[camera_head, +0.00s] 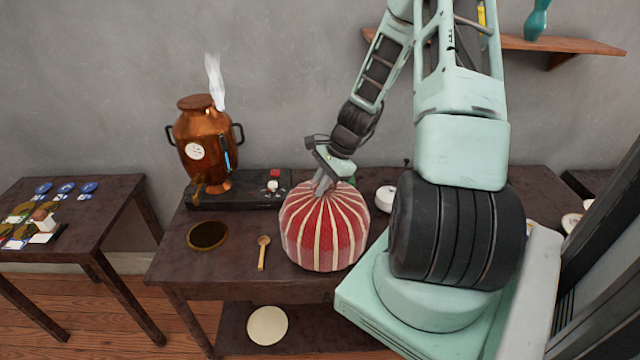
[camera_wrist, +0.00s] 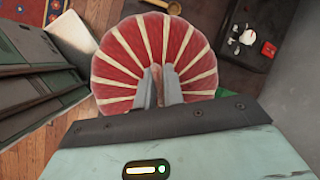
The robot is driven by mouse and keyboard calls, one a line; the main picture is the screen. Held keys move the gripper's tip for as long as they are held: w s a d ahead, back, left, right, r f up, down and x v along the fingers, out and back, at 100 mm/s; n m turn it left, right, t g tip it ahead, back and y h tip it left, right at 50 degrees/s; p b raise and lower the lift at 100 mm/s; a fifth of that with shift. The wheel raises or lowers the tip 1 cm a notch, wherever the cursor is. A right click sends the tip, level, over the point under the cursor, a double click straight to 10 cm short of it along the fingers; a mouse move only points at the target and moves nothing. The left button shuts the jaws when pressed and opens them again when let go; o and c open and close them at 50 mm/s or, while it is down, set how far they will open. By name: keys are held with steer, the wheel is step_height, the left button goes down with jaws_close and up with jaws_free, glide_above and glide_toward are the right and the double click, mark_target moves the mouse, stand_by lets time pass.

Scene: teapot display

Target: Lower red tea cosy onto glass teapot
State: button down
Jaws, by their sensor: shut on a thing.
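The red tea cosy (camera_head: 325,232) with cream stripes is at the front middle of the dark table in the head view, upright. It also fills the middle of the wrist view (camera_wrist: 125,65). My gripper (camera_head: 325,184) is above it, shut on its top; the fingers (camera_wrist: 165,88) meet at the centre of the stripes. I cannot tell whether the cosy's lower rim touches the table or hangs just above it. The glass teapot is not visible in either view; whether it is under the cosy cannot be seen.
A copper urn (camera_head: 205,140) with steam stands on a black base (camera_head: 235,192) at the back left. A wooden spoon (camera_head: 263,252) and a round dark mat (camera_head: 207,236) lie left of the cosy. A white round object (camera_head: 386,198) is behind right. A side table (camera_head: 110,200) stands left.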

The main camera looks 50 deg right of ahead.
steer(key=shift+f+b, duration=0.75)
steer(key=shift+f, duration=0.45)
steer(key=shift+f, duration=0.2)
stand_by(0.4)
steer(key=c, duration=0.9)
jaws_free()
steer(key=shift+o, duration=0.2)
